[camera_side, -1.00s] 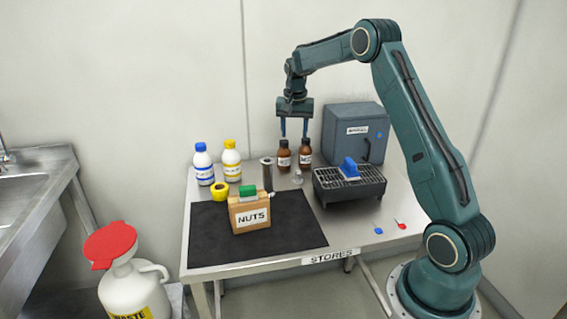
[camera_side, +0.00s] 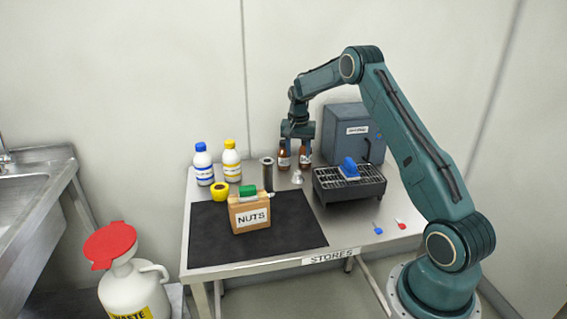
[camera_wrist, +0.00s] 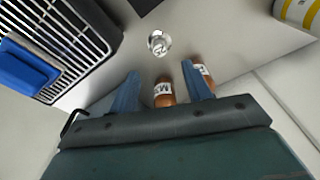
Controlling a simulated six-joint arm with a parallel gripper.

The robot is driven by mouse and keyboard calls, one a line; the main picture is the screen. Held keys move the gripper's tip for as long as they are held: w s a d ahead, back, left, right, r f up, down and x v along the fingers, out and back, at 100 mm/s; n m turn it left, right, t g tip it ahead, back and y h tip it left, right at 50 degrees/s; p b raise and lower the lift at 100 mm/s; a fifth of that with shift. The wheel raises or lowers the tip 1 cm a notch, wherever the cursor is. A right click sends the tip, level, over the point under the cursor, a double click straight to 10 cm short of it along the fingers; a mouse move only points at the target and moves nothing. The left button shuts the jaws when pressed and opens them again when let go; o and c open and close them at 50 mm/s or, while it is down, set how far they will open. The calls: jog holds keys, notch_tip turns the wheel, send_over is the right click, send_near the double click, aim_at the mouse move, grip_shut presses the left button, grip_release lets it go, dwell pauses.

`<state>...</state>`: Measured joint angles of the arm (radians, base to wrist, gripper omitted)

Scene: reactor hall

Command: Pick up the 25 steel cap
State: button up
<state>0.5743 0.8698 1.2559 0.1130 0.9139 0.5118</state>
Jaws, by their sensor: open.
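A small shiny steel cap (camera_side: 297,177) stands on the steel table between the dark cylinder and the grated unit. In the wrist view the steel cap (camera_wrist: 158,43) lies just beyond my fingertips, with a mark on it too small to read surely. My gripper (camera_side: 297,160) is open with nothing between its jaws, behind and above the cap in the side view. In the wrist view the blue fingers of my gripper (camera_wrist: 160,70) point toward the cap without touching it. The fingers partly overlap two brown bottles in the side view.
A brown bottle (camera_wrist: 164,95) and a second brown bottle (camera_wrist: 205,75) are close to my fingers. The black grated unit (camera_side: 348,190) with a blue block (camera_side: 349,168) stands right of the cap. A dark cylinder (camera_side: 267,174) and NUTS box (camera_side: 250,216) stand left.

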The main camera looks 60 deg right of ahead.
aim_at(298, 172)
jog(key=shift+d+f, duration=0.2)
jog(key=shift+f, duration=1.55)
jog(key=shift+w+d+f, duration=0.1)
jog(key=shift+d+f, duration=0.1)
jog(key=shift+f, duration=1.1)
jog(key=shift+w+d+f, duration=0.1)
jog(key=shift+d+f, duration=0.05)
jog(key=shift+f, duration=1.1)
grip_shut()
